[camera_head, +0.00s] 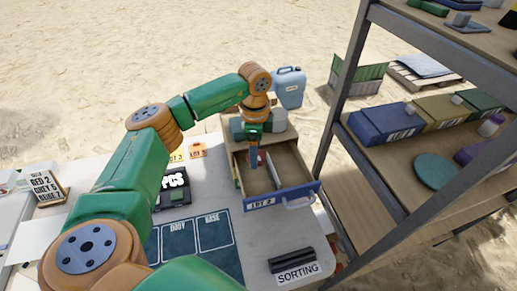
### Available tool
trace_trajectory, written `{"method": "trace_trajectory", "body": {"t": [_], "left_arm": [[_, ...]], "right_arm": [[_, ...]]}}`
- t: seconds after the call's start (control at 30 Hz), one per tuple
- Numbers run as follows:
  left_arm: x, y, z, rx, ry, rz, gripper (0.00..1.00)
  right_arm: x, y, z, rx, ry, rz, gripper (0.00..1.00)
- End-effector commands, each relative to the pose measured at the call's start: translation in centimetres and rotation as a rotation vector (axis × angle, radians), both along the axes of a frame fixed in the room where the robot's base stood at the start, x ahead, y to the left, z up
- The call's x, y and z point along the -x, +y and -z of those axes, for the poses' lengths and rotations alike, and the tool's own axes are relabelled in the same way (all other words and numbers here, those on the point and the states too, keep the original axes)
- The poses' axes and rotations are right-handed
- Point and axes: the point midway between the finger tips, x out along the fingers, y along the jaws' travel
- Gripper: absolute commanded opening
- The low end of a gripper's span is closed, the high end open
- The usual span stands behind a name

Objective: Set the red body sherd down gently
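A small red piece (261,158), likely the red body sherd, shows at the fingertips of my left gripper (255,157). The gripper points down over the open wooden drawer (285,201) with the blue front marked LOT 2. The piece is tiny here, and the fingers partly hide it. I cannot tell whether the fingers are closed on it or whether it touches the drawer floor. A dark blue mat (232,257) with outlined fields, including BODY and BASE, lies on the table in front. My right gripper is not in view.
A pale slender item (272,171) lies in the drawer. A black box (174,188) and small label signs stand left of it. A black holder (291,261) marked SORTING is at the front right. A metal-framed shelf (345,95) rises close on the right.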

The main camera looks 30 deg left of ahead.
Motion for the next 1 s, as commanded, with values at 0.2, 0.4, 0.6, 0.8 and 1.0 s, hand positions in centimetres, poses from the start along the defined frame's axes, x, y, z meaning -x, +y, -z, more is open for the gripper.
{"method": "trace_trajectory", "body": {"t": [0.2,0.4,0.6,0.8,1.0], "left_arm": [[0.0,0.0,1.1,-0.004,-0.005,-0.013,0.24],[0.0,0.0,4.1,-0.003,-0.005,-0.012,0.24],[0.0,0.0,6.9,-0.003,-0.005,-0.011,0.24],[0.1,0.0,9.4,-0.002,-0.004,-0.011,0.24],[0.0,0.0,10.7,-0.002,-0.006,-0.011,0.24]], "right_arm": [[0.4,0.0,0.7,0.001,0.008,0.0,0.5],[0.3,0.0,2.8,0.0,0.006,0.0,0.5],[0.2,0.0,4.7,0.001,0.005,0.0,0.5],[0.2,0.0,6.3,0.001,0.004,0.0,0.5],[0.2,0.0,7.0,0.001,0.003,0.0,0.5]]}}
